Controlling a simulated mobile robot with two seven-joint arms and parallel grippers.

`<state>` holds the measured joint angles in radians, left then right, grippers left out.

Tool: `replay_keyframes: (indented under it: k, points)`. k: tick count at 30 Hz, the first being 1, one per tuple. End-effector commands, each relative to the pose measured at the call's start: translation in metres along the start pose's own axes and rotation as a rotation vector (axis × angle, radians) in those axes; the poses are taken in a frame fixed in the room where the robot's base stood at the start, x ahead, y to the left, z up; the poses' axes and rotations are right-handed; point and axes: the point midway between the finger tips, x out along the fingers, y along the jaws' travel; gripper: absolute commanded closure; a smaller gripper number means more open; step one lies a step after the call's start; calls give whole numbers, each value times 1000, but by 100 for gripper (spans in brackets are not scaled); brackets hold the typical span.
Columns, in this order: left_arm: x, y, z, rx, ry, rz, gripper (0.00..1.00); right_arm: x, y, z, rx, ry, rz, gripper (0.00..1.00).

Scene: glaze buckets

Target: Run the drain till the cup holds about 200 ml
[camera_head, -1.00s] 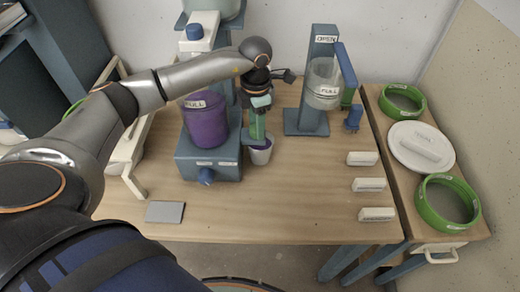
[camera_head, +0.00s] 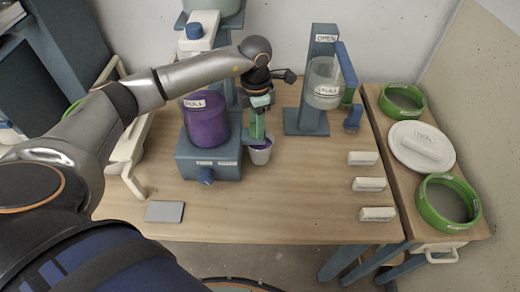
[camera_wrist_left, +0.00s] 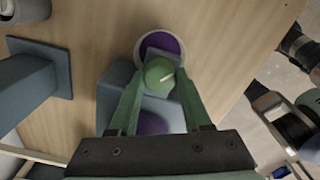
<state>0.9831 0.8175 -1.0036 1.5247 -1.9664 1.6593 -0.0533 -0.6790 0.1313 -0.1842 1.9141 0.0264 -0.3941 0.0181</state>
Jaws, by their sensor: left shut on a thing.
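The bucket of purple glaze (camera_head: 206,122) stands on a blue-grey stand (camera_head: 208,167) at the left of the table. My left gripper (camera_head: 257,128) is at the stand's right side, its green fingers pointing down. In the left wrist view the fingers are shut on a round green drain knob (camera_wrist_left: 159,73) with a white mark. The cup (camera_head: 260,156) is pale and stands just below the fingers. In the left wrist view it shows as a pale ring (camera_wrist_left: 140,46) with purple glaze (camera_wrist_left: 160,42) inside, partly hidden by the knob. I cannot read its volume. My right gripper is out of view.
A second blue-grey stand (camera_head: 306,121) with a clear vessel (camera_head: 323,92) is at the back right. Several white blocks (camera_head: 367,185) lie along the table's right side. Green rings (camera_head: 430,212) and a white lid (camera_head: 408,153) lie on the side shelf. The front middle of the table is clear.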

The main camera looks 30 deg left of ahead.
Motion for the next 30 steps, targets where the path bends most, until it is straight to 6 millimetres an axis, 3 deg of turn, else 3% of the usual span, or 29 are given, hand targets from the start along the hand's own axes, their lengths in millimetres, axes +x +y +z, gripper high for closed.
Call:
replay_keyframes:
  k: [12, 25, 30]
  points:
    - [2, 0, 0, 559, 0, 1, 100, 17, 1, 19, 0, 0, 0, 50]
    - [0, 0, 0, 664, 0, 0, 100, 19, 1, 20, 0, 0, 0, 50]
    - [2, 0, 0, 824, 0, 2, 100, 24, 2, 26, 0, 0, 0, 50]
